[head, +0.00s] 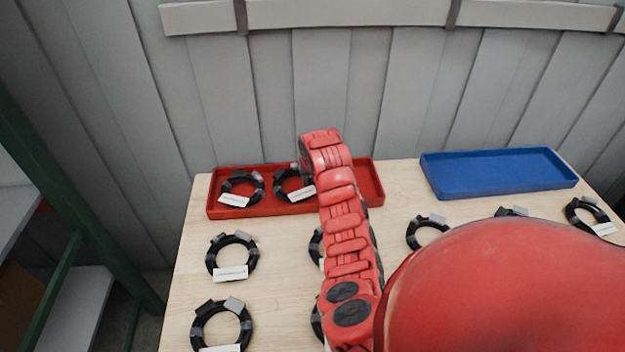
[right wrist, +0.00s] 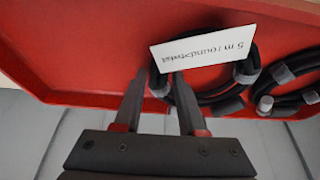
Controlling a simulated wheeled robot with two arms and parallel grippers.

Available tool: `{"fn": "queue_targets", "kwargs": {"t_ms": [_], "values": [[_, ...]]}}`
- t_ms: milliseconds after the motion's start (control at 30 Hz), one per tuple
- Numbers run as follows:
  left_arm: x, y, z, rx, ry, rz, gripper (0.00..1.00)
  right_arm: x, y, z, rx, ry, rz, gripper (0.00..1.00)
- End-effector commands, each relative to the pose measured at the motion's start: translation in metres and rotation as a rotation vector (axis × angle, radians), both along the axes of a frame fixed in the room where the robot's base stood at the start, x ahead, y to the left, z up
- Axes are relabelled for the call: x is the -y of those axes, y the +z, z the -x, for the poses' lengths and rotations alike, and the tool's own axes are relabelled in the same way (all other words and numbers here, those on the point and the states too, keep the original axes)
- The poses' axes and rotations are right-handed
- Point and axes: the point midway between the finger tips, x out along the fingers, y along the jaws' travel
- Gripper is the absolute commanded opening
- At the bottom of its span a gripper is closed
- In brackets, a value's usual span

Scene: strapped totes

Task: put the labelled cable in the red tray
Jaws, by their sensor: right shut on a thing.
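The red tray (head: 377,180) lies at the far left of the table, with two coiled black cables in it. The right-hand coil, the labelled cable (head: 283,183), has a white tag; in the right wrist view its tag (right wrist: 203,50) starts with "5 m". My right gripper (head: 304,172) is shut on this coil's edge, low over the tray. In the right wrist view its fingers (right wrist: 157,90) straddle the coil's left side. My red arm covers part of the tray. My left gripper is not in view.
Another tagged coil (head: 242,187) lies in the tray's left end. An empty blue tray (head: 500,188) lies at the far right. Several tagged coils, such as one at the left (head: 232,256), lie on the wooden table (head: 280,255). My arm hides some of them.

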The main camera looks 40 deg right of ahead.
Motion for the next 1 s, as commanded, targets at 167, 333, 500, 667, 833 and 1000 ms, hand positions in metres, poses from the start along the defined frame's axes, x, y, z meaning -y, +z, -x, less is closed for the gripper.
{"fn": "queue_targets", "kwargs": {"t_ms": [167, 333, 500, 667, 833, 1000], "values": [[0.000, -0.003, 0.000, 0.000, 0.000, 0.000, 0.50, 0.000, -0.006, 0.000, 0.000, -0.001, 0.000, 0.00], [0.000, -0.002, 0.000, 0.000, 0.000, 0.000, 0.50, 0.000, -0.005, 0.000, 0.000, 0.000, 0.000, 0.71], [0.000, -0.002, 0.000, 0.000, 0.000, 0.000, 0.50, 0.000, -0.005, 0.000, 0.000, 0.000, 0.000, 0.71], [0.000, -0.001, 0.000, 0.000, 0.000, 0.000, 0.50, 0.000, -0.003, 0.000, 0.000, 0.000, 0.000, 0.71], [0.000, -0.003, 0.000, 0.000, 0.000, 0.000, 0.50, -0.001, 0.011, 0.003, 0.004, 0.000, 0.001, 0.71], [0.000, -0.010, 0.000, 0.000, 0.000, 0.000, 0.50, -0.007, 0.041, 0.013, 0.006, -0.001, 0.002, 0.71]]}}
